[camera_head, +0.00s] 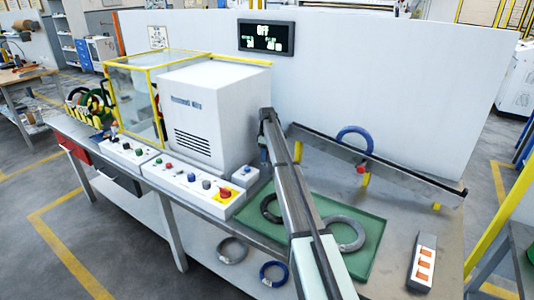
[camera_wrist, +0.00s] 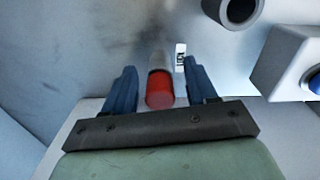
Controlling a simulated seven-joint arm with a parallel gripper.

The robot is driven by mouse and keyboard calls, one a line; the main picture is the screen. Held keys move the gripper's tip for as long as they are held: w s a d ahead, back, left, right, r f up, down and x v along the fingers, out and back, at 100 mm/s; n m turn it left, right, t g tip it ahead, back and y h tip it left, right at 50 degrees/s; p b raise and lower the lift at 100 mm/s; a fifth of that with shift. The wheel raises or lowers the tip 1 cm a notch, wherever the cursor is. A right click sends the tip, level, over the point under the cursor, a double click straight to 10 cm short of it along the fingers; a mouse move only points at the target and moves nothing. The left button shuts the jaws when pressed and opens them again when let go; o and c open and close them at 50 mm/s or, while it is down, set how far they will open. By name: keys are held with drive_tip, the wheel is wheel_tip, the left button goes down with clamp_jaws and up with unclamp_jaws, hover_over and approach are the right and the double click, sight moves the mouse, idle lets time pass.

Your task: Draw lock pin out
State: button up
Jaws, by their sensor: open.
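The lock pin (camera_wrist: 160,90) shows in the wrist view as a red-ended cylinder with a grey metal shaft running away from me into a pale grey surface. My gripper (camera_wrist: 159,68) is open, with one blue finger on each side of the pin. A gap shows on the pin's left. The right finger is closer to it, and I cannot tell whether it touches. In the head view my arm reaches to the right side of the white machine housing (camera_head: 205,112). The pin and my fingers are hidden there.
In the wrist view a dark round tube end (camera_wrist: 238,10) and a white box with a blue button (camera_wrist: 290,62) are on the right. In the head view a green mat (camera_head: 380,232) with grey coils lies under my arm. A sloped rail (camera_head: 410,180) holds a blue coil (camera_head: 354,138).

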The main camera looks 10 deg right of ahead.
drive_tip(key=c, duration=1.1)
drive_tip(key=o, duration=1.1)
wheel_tip(320, 180, up, 14)
drive_tip(key=s+d+t+y, duration=0.3)
drive_tip(key=d+y, duration=0.1)
drive_tip(key=x, duration=0.9)
drive_tip(key=d+x, duration=0.1)
drive_tip(key=x, duration=0.4)
drive_tip(key=shift+s+a+f, duration=0.15)
drive_tip(key=shift+s+f, duration=0.15)
drive_tip(key=shift+f, duration=0.15)
